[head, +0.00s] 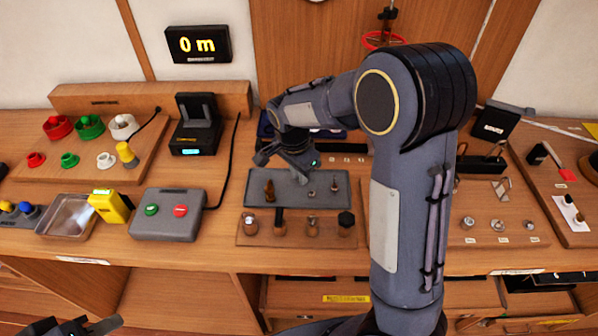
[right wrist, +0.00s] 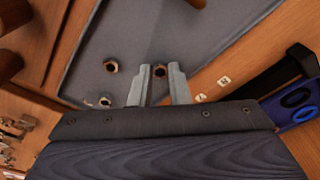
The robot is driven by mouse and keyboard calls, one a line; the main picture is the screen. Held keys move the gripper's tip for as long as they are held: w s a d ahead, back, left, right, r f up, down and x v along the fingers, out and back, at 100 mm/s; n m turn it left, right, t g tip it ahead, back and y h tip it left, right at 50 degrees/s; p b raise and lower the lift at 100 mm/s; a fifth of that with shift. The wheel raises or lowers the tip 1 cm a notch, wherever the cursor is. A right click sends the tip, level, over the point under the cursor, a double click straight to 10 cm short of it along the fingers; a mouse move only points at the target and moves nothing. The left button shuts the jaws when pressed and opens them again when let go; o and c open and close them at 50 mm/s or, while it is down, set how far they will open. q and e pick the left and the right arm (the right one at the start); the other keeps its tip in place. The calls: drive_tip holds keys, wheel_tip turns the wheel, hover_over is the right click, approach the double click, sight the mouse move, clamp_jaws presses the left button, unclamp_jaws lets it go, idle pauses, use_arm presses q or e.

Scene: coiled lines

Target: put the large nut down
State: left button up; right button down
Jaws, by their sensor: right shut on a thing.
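My right gripper (head: 305,174) reaches down over the grey tray (head: 325,203) in the head view. In the right wrist view its two pale fingers (right wrist: 159,82) are shut on the large nut (right wrist: 159,71), a dark brownish nut at the fingertips. The grey tray (right wrist: 205,35) lies under it; I cannot tell whether the nut touches the tray. Two other nuts (right wrist: 110,65) (right wrist: 103,101) lie in the tray to the left of the fingers. My left gripper (head: 75,326) is at the bottom left of the head view, cut off by the frame.
A wooden rack (head: 262,238) with several pegs stands in front of the tray. A brown fitting (head: 269,190) stands at the tray's left. A grey button box (head: 168,222) is further left. A board with several nuts (head: 485,240) is on the right, past my right arm.

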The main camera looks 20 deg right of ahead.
drive_tip(key=c, duration=1.4)
unclamp_jaws()
drive_tip(key=shift+f, duration=0.1)
drive_tip(key=shift+o, duration=0.2)
wheel_tip(320, 180, up, 11)
drive_tip(key=a, duration=0.1)
drive_tip(key=s+a+n+t+y, duration=0.1)
drive_tip(key=s+n+t+y, duration=0.4)
drive_tip(key=s+n, duration=0.7)
drive_tip(key=s, duration=1.1)
drive_tip(key=shift+s+f+n+p, duration=0.3)
drive_tip(key=shift+s, duration=0.1)
